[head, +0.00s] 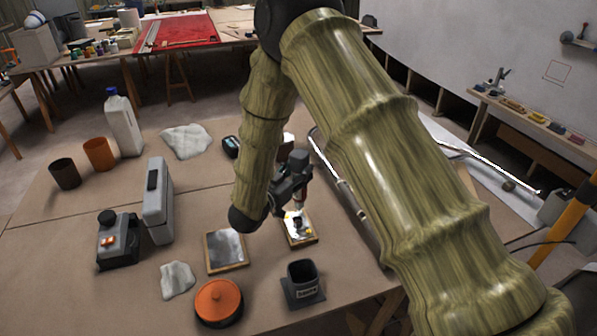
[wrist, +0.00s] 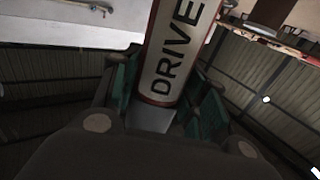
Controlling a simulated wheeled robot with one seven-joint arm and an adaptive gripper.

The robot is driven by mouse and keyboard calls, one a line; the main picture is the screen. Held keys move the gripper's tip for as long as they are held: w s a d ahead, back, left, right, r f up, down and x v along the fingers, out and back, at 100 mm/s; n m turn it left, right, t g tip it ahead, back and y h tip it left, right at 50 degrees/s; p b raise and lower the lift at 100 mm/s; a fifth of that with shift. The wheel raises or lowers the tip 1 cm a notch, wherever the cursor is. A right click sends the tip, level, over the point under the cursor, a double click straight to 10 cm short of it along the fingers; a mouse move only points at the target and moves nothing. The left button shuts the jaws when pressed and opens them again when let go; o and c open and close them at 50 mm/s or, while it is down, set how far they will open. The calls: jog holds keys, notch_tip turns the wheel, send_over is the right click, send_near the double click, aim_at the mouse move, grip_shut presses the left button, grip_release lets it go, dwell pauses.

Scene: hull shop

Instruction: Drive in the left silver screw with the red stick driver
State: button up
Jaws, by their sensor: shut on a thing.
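In the wrist view the driver stands between the teal-padded fingers (wrist: 160,105). In the head view a small red and white part of the driver (head: 299,200) shows below the gripper, over the far part of a small wood-edged plate (head: 302,240). The plate carries a dark piece and small yellow spots. I cannot make out the silver screws or whether the driver touches one.
A second wood-edged plate (head: 226,262) lies to the left. A dark labelled holder (head: 303,292) and an orange-lidded round tin (head: 218,302) stand in front. A grey upright box (head: 157,200), black device (head: 118,240) and white bottle (head: 124,125) stand left.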

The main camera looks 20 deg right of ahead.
jog(key=shift+f+b, duration=0.45)
jog(key=shift+f, duration=0.4)
dwell(3.1)
jog(key=shift+r, duration=0.1)
